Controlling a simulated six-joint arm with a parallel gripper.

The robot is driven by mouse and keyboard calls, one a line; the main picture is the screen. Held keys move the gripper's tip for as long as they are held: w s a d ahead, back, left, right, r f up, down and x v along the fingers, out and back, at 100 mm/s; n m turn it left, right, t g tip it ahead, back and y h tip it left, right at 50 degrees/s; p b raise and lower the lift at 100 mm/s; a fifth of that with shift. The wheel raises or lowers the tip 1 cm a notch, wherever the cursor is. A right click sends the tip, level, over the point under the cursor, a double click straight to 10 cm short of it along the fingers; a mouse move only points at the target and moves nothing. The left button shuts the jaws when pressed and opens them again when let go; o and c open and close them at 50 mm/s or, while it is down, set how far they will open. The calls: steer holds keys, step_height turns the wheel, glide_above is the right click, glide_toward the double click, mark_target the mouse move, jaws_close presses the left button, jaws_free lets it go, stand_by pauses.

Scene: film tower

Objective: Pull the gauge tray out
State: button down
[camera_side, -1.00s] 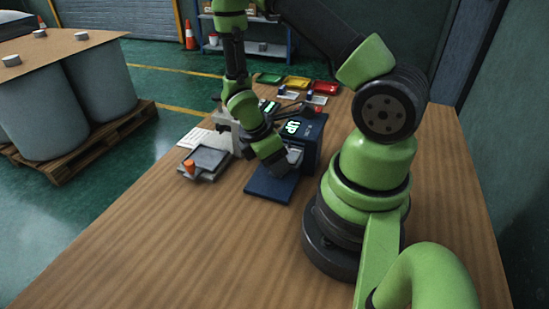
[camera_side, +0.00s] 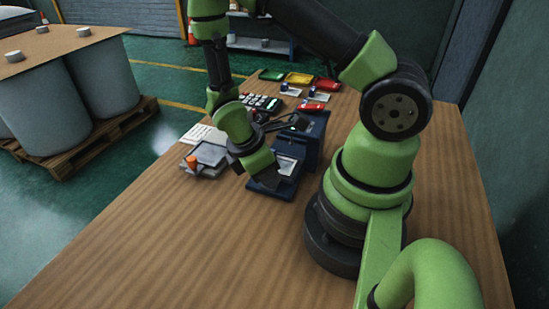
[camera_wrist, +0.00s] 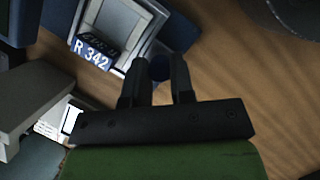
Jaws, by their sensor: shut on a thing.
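The gauge tray (camera_side: 286,165) is a light grey plate in a dark frame, sticking out of the front of a blue gauge stand (camera_side: 315,145). In the wrist view the tray (camera_wrist: 150,22) carries a blue label reading R 342, with a dark round knob at its near edge. My gripper (camera_wrist: 160,70) is shut on this knob, one finger on each side. In the side view my green wrist and the dark gripper body stand at the tray's front left and hide the fingertips.
A grey stacked block with an orange piece (camera_side: 192,162) lies just left of my gripper. A keypad (camera_side: 262,102) and red, yellow and green trays (camera_side: 299,79) stand farther back. The wooden table (camera_side: 170,240) is clear in front.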

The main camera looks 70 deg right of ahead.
steer(key=shift+a, duration=1.35)
steer(key=c, duration=1)
jaws_free()
steer(key=shift+w+r, duration=0.2)
steer(key=shift+r, duration=0.3)
steer(key=v, duration=0.9)
steer(key=shift+a, duration=0.1)
